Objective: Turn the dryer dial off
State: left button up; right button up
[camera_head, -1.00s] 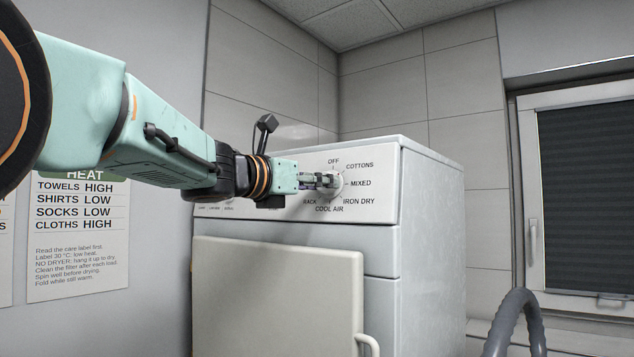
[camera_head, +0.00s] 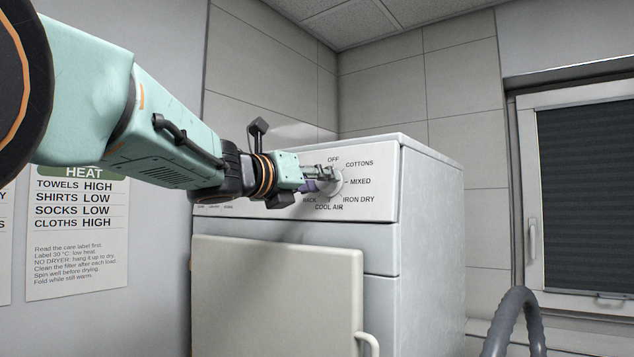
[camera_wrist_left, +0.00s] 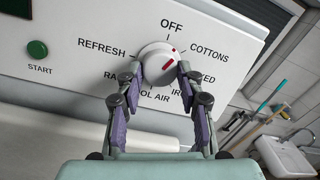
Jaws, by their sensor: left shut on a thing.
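The dryer dial (camera_wrist_left: 155,60) is a round white knob with red marks on the dryer's front panel. In the left wrist view its red marks point up and right, between OFF and COTTONS. My left gripper (camera_wrist_left: 158,74) is shut on the dial, one finger on each side of it. In the head view the left gripper (camera_head: 325,179) reaches the panel from the left and hides part of the dial (camera_head: 338,184). The white dryer (camera_head: 430,230) stands in the middle. My right gripper is not in view.
A green START button (camera_wrist_left: 37,48) is left of the dial. A care sign (camera_head: 78,235) hangs on the left wall. A window (camera_head: 585,190) and a grey hose (camera_head: 515,320) are at the right.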

pick_arm(q)
jog(key=n, duration=0.2)
jog(key=n+y+p, duration=0.1)
jog(key=n, duration=0.2)
jog(key=shift+s+d+r+n+t, duration=0.1)
jog(key=shift+r+n+t, duration=0.1)
jog(key=shift+n+t, duration=0.1)
jog(key=shift+n, duration=0.3)
jog(key=o, duration=1.2)
jog(key=shift+c, duration=0.2)
jog(key=shift+f, duration=0.1)
